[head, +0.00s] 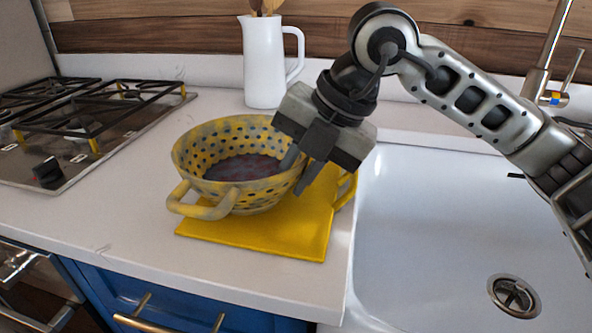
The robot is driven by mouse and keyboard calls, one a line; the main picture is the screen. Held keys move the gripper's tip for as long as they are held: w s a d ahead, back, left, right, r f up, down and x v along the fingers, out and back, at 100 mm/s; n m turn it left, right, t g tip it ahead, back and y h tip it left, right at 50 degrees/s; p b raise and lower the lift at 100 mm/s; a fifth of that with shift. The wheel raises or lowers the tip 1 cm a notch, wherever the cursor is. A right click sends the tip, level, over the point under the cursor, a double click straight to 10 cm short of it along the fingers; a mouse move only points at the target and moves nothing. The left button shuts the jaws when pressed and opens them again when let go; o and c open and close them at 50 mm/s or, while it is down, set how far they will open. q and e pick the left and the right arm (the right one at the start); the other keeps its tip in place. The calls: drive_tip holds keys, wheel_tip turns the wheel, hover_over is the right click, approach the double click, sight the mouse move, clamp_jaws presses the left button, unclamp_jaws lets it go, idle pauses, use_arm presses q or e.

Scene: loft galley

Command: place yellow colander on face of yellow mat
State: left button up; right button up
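The yellow colander (215,182), worn and full of small holes, is over the yellow mat (285,244). Its front-left handle juts past the mat's left edge, and its other handle shows at the right. I cannot tell whether its base touches the mat, since its body hides the contact. My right gripper (300,167) is at the colander's right rim, one finger inside the bowl and one outside, and looks shut on the rim. The gripper hides part of that rim. My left gripper is not in view.
A white pitcher (263,62) with wooden utensils stands behind the colander. A gas stove (85,120) is at the left. A white sink (440,235) with a drain lies right of the mat. The counter in front and left of the mat is clear.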

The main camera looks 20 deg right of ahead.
drive_tip(key=shift+o, duration=0.4)
drive_tip(key=shift+d+r, duration=0.1)
drive_tip(key=shift+r, duration=0.3)
drive_tip(key=p+v, duration=0.1)
drive_tip(key=v, duration=1)
drive_tip(key=shift+r, duration=0.2)
drive_tip(key=shift+s, duration=0.1)
